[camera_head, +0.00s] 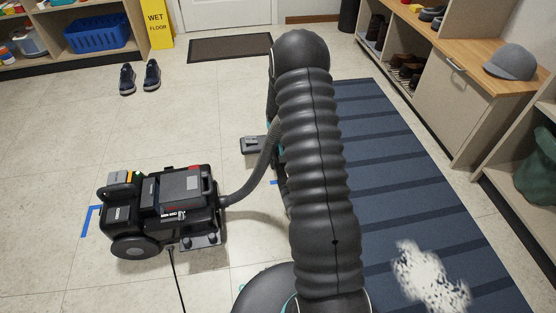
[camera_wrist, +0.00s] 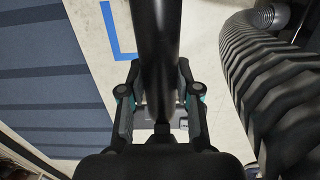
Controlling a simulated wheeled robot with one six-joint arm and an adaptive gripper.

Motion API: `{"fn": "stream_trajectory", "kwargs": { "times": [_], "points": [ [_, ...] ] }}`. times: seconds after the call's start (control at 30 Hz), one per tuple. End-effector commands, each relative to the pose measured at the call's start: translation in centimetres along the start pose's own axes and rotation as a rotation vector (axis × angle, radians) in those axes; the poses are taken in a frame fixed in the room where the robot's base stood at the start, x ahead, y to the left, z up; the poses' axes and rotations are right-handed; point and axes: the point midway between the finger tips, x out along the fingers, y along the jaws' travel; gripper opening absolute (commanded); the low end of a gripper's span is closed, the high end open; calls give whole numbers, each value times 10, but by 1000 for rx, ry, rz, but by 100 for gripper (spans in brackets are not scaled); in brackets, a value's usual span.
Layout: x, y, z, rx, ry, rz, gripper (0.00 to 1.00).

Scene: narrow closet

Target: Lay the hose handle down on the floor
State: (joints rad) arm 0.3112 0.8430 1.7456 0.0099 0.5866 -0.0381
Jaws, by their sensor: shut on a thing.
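In the wrist view my gripper (camera_wrist: 158,98) is shut on the hose handle (camera_wrist: 157,40), a smooth black tube running between its fingers. The ribbed dark hose (camera_wrist: 272,90) curves along the right of that view. In the head view the hose (camera_head: 258,172) rises from the black vacuum cleaner (camera_head: 180,200) and goes behind my arm. A flat grey-black floor nozzle (camera_head: 254,145) shows just left of my arm. My arm hides most of the gripper and handle there. I cannot tell how high the handle is above the floor.
A blue striped rug (camera_head: 400,160) lies to the right, with a white spill (camera_head: 430,277) on it. Blue tape (camera_head: 90,219) marks pale floor tiles (camera_head: 110,130). Dark shoes (camera_head: 140,77) stand at the back left. A bench cabinet (camera_head: 465,105) lines the right. Tile between shoes and vacuum is clear.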

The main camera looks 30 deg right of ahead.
Motion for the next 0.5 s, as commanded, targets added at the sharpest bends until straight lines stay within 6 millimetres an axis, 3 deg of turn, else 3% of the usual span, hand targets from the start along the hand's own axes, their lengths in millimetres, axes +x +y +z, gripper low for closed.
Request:
{"fn": "stream_trajectory", "kwargs": {
  "times": [0.5],
  "points": [
    [50,0,-3,0,3,0,0]
  ]
}}
